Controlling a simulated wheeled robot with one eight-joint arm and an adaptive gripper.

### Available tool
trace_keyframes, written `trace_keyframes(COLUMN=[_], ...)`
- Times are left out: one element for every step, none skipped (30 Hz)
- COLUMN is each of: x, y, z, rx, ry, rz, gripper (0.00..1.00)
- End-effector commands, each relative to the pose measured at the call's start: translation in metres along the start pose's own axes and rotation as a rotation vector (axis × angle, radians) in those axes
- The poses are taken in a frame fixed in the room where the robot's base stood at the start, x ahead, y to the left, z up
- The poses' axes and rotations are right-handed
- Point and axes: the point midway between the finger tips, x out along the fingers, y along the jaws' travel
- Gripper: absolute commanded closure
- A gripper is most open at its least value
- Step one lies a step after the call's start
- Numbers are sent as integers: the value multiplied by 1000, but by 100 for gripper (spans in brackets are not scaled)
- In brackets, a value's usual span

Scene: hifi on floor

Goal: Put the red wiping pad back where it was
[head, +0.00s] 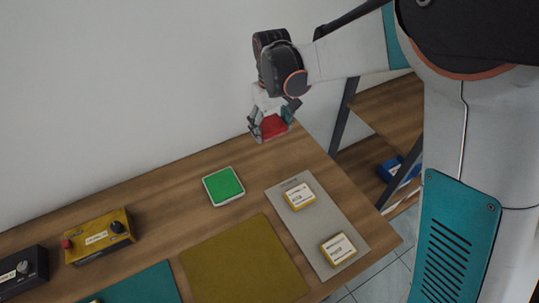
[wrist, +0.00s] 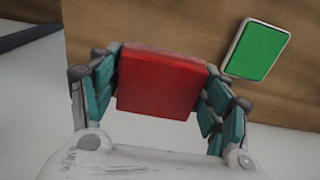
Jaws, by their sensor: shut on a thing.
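The red wiping pad (wrist: 160,82) is held between the two fingers of my gripper (wrist: 160,92). In the head view the pad (head: 273,127) shows red at the fingertips of my gripper (head: 269,122), over the far right part of the wooden table (head: 160,195). It appears to be held above the table top; the exact height is hard to tell. The fingers press on its left and right sides in the wrist view.
A green pad in a white frame (head: 223,186) lies left of my gripper. A grey mat (head: 322,232) bears two yellow-edged labelled boxes (head: 300,195). A mustard mat (head: 245,262), a teal mat (head: 145,284), a yellow control box (head: 100,237) and a black box (head: 22,272) lie further left and forward.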

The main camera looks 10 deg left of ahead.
Motion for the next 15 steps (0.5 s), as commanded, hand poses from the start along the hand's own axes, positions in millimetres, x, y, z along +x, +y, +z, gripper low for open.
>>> trace_keyframes(x=[16,23,33,40,46,54,60,65,70,74,76,79,80,81,83], y=[0,0,0,0,0,0,0,0,0,0,0,0,0,0,0], z=[0,0,0,0,0,0,0,0,0,0,0,0,0,0,0], rx=[0,0,0,0,0,0,0,0,0,0,0,0,0,0,0], ry=[0,0,0,0,0,0,0,0,0,0,0,0,0,0,0], rz=[0,0,0,0,0,0,0,0,0,0,0,0,0,0,0], gripper=[60,60,60,60,60,60,60,60,60,60,60,60,60,60,60])
